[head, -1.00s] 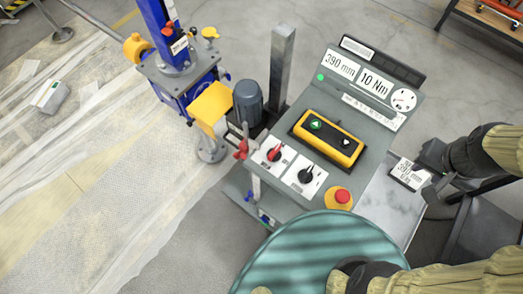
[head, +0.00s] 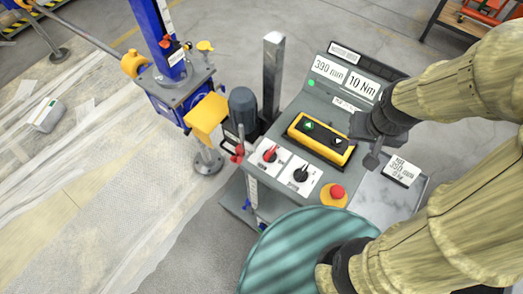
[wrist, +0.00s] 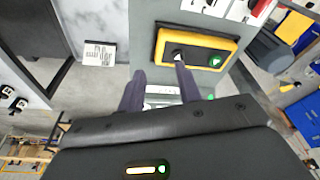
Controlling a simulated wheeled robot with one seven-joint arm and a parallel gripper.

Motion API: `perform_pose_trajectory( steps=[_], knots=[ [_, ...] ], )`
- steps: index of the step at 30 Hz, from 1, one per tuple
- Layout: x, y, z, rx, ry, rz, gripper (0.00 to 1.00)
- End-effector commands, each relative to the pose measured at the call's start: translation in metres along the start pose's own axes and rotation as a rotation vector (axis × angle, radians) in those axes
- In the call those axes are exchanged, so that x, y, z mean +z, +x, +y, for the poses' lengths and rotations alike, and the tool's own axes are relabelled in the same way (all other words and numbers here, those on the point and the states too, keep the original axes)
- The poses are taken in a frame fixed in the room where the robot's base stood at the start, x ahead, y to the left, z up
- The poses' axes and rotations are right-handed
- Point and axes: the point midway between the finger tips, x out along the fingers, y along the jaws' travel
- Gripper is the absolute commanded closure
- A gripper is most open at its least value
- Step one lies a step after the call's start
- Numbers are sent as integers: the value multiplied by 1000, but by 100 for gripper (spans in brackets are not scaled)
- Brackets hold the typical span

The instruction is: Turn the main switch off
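A rotary switch with a red handle on a white plate (head: 270,154) sits on the grey console, left of a similar switch with a black handle (head: 301,174). I cannot read which is labelled main. The red handle points diagonally, up and to the right. My gripper (head: 371,157) is over the console's right side, beside the yellow push-button box (head: 322,139) and apart from both rotary switches. In the wrist view the two dark fingers (wrist: 160,70) are spread with nothing between them, near the yellow box (wrist: 200,42). The white switch plates are cut off at that view's top edge.
A red mushroom button on a yellow base (head: 334,194) stands right of the black switch. A teal round surface (head: 290,255) is below the console. A grey motor (head: 243,107) and metal post (head: 272,75) stand at its left. A display panel (head: 345,75) rises behind.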

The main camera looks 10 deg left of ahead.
Motion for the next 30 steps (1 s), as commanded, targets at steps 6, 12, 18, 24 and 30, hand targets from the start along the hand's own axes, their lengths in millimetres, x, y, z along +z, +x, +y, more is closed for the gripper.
perform_pose_trajectory(
  steps=[6,12,18,24,30],
  knots=[
    [0,0,0,0,0,0,65],
    [-1,0,-3,0,-39,-7,65],
    [-9,4,-32,-14,-422,-68,65],
    [-16,8,-87,-82,-1131,-155,65],
    [-18,5,-147,-191,-1854,-177,65]
  ],
)
